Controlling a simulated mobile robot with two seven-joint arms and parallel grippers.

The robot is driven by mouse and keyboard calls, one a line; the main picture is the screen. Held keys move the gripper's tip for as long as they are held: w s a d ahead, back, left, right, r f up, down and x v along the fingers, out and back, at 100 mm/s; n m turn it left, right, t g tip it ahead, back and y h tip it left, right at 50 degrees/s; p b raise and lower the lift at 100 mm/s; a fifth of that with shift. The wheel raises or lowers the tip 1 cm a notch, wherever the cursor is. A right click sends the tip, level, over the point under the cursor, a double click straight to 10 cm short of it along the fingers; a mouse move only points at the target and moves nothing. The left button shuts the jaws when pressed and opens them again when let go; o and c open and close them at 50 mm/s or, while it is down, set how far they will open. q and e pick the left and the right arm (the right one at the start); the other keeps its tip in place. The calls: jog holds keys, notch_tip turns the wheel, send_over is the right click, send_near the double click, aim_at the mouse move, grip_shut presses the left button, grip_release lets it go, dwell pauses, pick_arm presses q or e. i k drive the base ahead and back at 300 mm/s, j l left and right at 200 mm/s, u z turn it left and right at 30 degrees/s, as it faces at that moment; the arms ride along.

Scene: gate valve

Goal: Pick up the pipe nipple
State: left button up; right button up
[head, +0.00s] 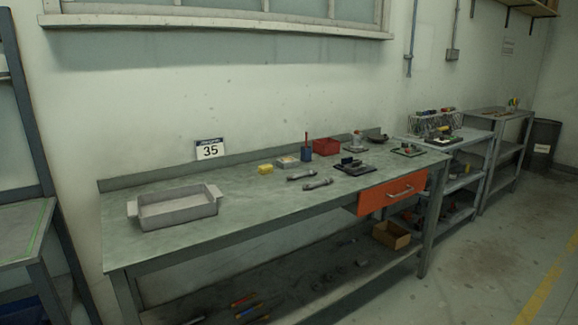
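Two small dark grey elongated metal pieces lie on the workbench (250,205), right of its middle. One piece (301,175) lies a little farther back. The other piece (318,184) lies nearer the front edge and looks like a short pipe with thicker ends. At this size I cannot tell which of them is the pipe nipple. Neither of my grippers is in view.
A grey tray (178,211) stands at the bench's left. A yellow block (265,169), a blue cup (307,154), a red bin (326,147) and dark parts on a plate (353,167) stand behind. An orange drawer (393,193) hangs below. The bench's front middle is clear.

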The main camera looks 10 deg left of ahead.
aim_at(309, 185)
jog(key=i+j+z, duration=0.3)
jog(key=i, duration=0.2)
jog(key=i+j+z, duration=0.35)
jog(key=i+l, duration=0.05)
jog(key=i, duration=0.1)
